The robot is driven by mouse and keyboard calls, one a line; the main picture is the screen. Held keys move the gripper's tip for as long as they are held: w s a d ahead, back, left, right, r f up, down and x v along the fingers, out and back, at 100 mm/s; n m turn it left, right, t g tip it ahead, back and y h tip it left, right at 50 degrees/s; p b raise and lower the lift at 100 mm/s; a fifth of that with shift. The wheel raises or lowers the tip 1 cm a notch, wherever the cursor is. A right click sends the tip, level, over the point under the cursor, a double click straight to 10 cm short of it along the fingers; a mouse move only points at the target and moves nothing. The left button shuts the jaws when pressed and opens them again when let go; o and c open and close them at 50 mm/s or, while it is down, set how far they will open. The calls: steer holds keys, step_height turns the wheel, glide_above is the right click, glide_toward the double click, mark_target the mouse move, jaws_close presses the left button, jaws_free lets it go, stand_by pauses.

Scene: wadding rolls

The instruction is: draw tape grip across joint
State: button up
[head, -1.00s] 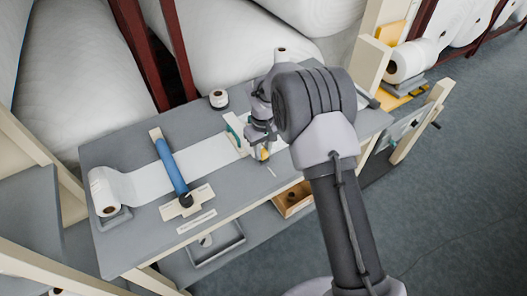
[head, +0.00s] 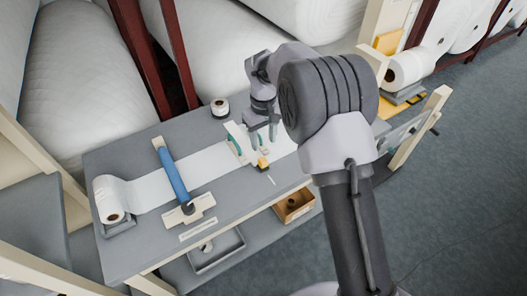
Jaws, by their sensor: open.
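A white wadding strip (head: 209,166) runs across the grey bench from a roll (head: 112,200) at the left to under my arm. A small block with a yellow part (head: 262,163), perhaps the tape grip, lies at the strip's front edge. Beside it, to the left, stands a pale bar with green parts (head: 237,143). My gripper (head: 262,138) points down over the strip, just behind and above the yellow block. Its fingers are apart and nothing shows between them. The joint itself is too small to make out, and my arm hides the strip's right part.
A blue roller (head: 173,174) lies across the strip on pale supports. A small tape roll (head: 220,107) stands at the bench's back edge. A grey tray (head: 216,250) and an open box (head: 294,205) sit below the front edge. The front left bench top is mostly clear.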

step_height(320, 180, up, 7)
steer(key=p, duration=0.1)
steer(key=shift+f, duration=0.2)
steer(key=s+d+r+m+t+y+b, duration=0.1)
steer(key=s+d+r+m+t+b, duration=0.15)
steer(key=s+d+r+b, duration=0.4)
steer(key=s+d+r+m+t+y+b, duration=0.1)
steer(key=s+d+r+m+b, duration=0.2)
steer(key=s, duration=0.6)
steer(key=s+d+f+m+t+b, duration=0.1)
steer(key=s+f+m, duration=0.1)
steer(key=s, duration=0.5)
steer(key=s+d+f+m+t+b, duration=0.1)
steer(key=s+d+f+m+b, duration=0.1)
steer(key=s+f, duration=0.3)
steer(key=s+m, duration=0.1)
steer(key=s, duration=0.2)
steer(key=shift+s+m, duration=0.3)
steer(key=shift+m, duration=0.05)
